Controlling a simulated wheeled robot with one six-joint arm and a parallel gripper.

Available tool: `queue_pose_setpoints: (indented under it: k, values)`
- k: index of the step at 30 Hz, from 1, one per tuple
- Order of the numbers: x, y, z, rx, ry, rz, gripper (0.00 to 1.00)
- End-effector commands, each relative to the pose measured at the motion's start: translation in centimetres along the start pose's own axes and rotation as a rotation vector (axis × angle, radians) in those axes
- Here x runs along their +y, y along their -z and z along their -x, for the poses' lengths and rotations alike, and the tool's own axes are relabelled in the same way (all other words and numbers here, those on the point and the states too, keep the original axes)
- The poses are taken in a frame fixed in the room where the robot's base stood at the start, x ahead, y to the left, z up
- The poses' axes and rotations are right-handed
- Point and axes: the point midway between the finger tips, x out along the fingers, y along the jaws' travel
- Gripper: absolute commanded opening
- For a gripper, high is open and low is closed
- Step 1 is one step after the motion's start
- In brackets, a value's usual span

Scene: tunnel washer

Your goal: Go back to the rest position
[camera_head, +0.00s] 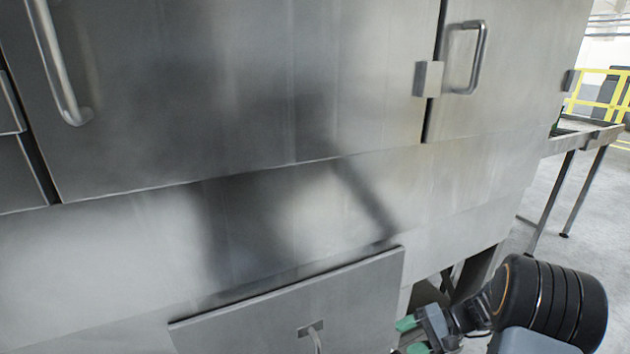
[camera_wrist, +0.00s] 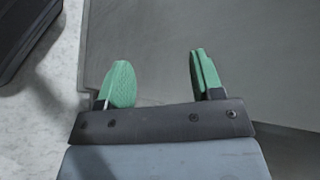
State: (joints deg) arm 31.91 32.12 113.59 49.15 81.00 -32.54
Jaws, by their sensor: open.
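My gripper (camera_head: 410,336) is at the lower right of the head view, in front of the right edge of a low metal panel (camera_head: 250,318) on the washer. Its two green fingers stand apart with nothing between them. In the wrist view my gripper (camera_wrist: 160,80) is open and empty, with a flat grey surface (camera_wrist: 150,30) beyond the fingers. How far the fingers are from that surface I cannot tell.
The steel washer (camera_head: 270,90) fills most of the head view, with bar handles (camera_head: 475,58) on its doors. The low panel has a small handle (camera_head: 312,330). A metal table (camera_head: 585,135) and yellow railing (camera_head: 600,92) stand at the right. Grey floor (camera_head: 600,220) is open there.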

Motion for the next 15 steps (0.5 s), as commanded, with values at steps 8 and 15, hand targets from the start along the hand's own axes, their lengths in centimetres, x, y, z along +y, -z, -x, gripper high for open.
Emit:
queue_pose_setpoints:
  k: [8, 15]
  values:
    - [-13.6, -13.7, 4.4, 0.098, -0.548, 0.211, 0.60]
    - [-20.0, -21.4, 8.3, 0.311, -0.834, 0.434, 0.60]
